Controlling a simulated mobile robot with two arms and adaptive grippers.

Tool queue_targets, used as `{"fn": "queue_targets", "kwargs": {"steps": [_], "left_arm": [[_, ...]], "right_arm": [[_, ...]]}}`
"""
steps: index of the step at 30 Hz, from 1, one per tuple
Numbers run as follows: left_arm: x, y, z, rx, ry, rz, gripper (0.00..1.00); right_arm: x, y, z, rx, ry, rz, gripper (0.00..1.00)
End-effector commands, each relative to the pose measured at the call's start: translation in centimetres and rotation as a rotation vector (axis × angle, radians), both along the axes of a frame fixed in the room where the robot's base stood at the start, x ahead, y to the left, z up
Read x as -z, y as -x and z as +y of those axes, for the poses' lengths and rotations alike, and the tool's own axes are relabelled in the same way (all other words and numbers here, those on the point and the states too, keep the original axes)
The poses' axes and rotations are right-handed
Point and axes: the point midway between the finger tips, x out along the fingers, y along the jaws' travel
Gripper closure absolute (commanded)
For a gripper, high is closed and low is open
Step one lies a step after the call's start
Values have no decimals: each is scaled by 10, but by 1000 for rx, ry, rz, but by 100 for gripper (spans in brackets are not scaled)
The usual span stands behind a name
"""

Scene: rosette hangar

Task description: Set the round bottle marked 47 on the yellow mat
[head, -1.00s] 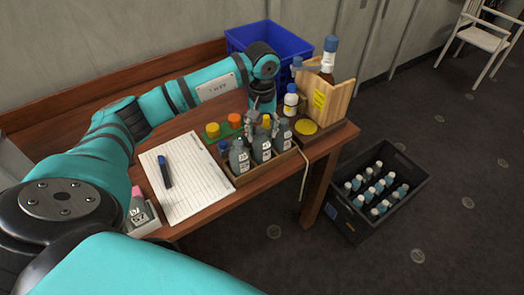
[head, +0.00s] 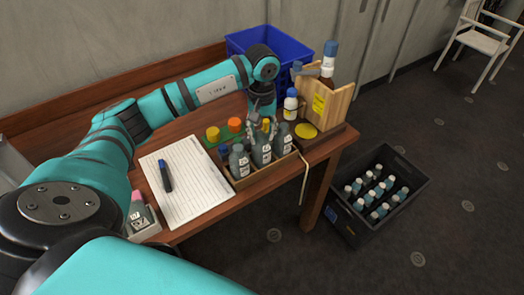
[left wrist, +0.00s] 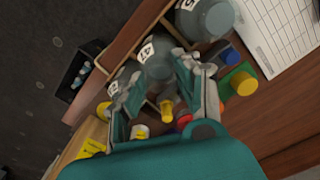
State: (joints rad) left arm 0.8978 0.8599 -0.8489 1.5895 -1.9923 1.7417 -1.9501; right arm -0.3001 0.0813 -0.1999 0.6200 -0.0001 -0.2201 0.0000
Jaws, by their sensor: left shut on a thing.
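Several grey round bottles with white number labels stand in a wooden tray (head: 262,175). My left gripper (head: 262,128) is shut on the middle round bottle (head: 261,154), around its upper part. In the left wrist view its fingers (left wrist: 160,88) lie either side of this bottle (left wrist: 160,66), whose label seems to read 47. The bottle is upright, at the tray; I cannot tell whether it is lifted. The fingers partly hide its top. The round yellow mat (head: 306,131) lies bare right of the tray, before the wooden stand. My right gripper is out of view.
A wooden stand (head: 338,100) with a brown bottle (head: 328,66) and a small white bottle (head: 290,104) are behind the mat. A clipboard (head: 190,180) lies left. A blue bin (head: 268,42) is behind; a dark crate (head: 378,192) is on the floor.

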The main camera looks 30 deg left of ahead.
Motion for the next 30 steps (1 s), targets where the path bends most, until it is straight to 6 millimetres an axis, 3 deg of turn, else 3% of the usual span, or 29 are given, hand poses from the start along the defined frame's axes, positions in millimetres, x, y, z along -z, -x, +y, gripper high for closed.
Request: {"fn": "queue_targets", "kwargs": {"steps": [30], "left_arm": [[-52, -1, 0, 0, -1, -3, 90]], "right_arm": [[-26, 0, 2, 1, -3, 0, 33]]}}
